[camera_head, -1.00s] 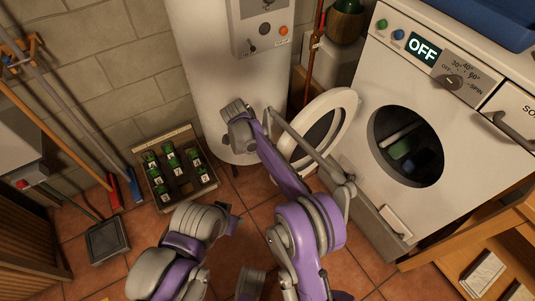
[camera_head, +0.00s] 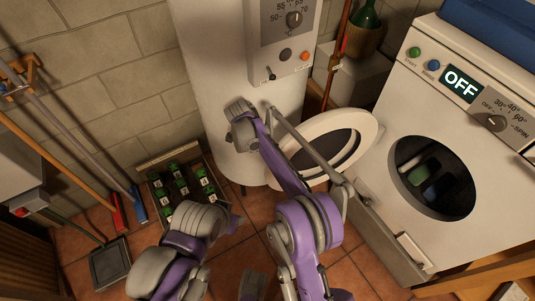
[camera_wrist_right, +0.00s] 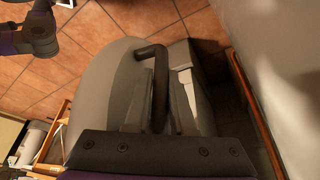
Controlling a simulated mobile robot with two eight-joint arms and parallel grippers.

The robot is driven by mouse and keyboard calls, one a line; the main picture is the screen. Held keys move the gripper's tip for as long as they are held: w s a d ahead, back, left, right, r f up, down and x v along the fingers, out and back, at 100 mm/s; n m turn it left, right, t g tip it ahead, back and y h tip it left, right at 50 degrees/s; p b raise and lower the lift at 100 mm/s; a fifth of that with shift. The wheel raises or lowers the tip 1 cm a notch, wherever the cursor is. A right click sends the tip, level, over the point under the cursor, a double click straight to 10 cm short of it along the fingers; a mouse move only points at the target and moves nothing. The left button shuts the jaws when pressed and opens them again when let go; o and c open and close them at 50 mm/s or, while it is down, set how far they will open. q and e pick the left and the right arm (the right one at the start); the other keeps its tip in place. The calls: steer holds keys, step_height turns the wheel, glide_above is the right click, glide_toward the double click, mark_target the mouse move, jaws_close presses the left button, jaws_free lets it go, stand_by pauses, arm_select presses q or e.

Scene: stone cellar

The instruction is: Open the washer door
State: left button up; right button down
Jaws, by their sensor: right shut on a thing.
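The white washer (camera_head: 455,115) stands at the right in the head view, with a dark round drum opening (camera_head: 403,150) and dark cloth-like shapes inside. Its round door, a white ring (camera_head: 368,121) around dark glass, is swung out to the left, well clear of the opening. In the right wrist view the door's outer face (camera_wrist_right: 100,85) is grey and rounded. My right gripper (camera_wrist_right: 162,105) is shut on the dark curved door handle (camera_wrist_right: 152,52). My right arm hides that gripper in the head view.
A white boiler (camera_head: 225,70) stands behind the door, close to my right arm. A crate (camera_head: 160,158) of green bottles sits on the tiles to the left. Brooms (camera_head: 100,190) and a dustpan (camera_head: 110,263) stand at far left. A wooden shelf (camera_head: 480,280) is at lower right.

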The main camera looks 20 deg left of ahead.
steer(key=shift+w+a, duration=0.15)
steer(key=shift+w, duration=0.05)
stand_by(0.3)
steer(key=c, duration=0.8)
jaws_free()
steer(key=shift+o, duration=0.2)
steer(key=p+v, duration=0.1)
steer(key=v, duration=0.9)
steer(key=shift+r, duration=0.4)
steer(key=shift+s+a+f, duration=0.1)
steer(key=shift+s+a, duration=0.05)
